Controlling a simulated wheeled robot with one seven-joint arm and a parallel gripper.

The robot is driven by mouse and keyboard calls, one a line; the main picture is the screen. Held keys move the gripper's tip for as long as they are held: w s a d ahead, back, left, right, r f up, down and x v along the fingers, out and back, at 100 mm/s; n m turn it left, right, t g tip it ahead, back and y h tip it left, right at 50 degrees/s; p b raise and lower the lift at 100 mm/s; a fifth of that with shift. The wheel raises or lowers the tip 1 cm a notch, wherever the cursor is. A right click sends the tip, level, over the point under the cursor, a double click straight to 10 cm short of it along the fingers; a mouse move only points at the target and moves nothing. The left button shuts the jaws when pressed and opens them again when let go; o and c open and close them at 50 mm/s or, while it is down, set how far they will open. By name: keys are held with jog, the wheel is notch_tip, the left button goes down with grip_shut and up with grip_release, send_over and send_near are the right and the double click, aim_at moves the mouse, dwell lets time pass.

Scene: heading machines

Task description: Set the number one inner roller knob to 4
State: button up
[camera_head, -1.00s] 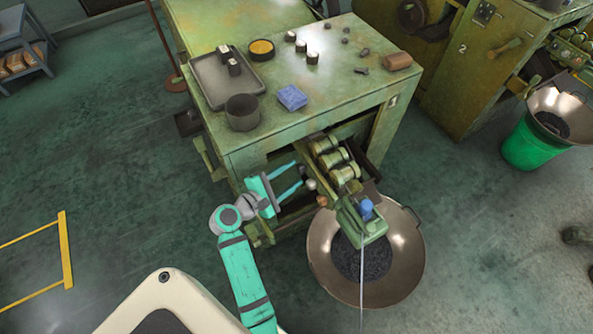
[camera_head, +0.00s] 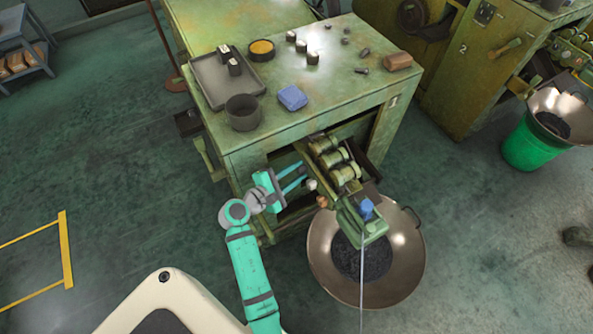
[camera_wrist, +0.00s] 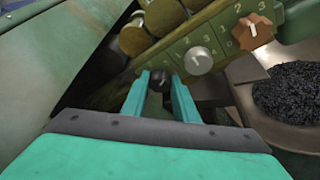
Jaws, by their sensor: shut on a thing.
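My gripper (camera_head: 301,172) reaches from the left to the row of knobs on the front of the green machine. In the wrist view its two teal fingers (camera_wrist: 162,84) are shut on a dark round knob (camera_wrist: 159,80), the one nearest the machine body. A light mark shows on this knob, but its setting is too small to read. Pale digits are printed on the panel around the knobs.
Brass rollers (camera_head: 334,157) lie just behind the knobs. A wide metal pan (camera_head: 405,262) of dark pieces stands below right. A blue-topped part (camera_head: 366,208) sits at the panel's end. The bench top (camera_head: 300,130) holds a tray and pot. A second machine stands at upper right.

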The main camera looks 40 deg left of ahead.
jog(key=shift+s, duration=0.1)
jog(key=m+t+y, duration=0.1)
jog(key=m, duration=0.2)
jog(key=shift+d+f, duration=0.15)
jog(key=m+t, duration=0.1)
jog(key=m, duration=0.2)
jog(key=m+t, duration=0.1)
jog(key=m, duration=0.1)
jog(key=shift+f+t+y, duration=0.25)
jog(key=shift+t+y, duration=0.05)
jog(key=shift+m, duration=0.3)
jog(key=o, duration=1.1)
jog(key=shift+c, duration=0.2)
jog(key=shift+r, duration=0.1)
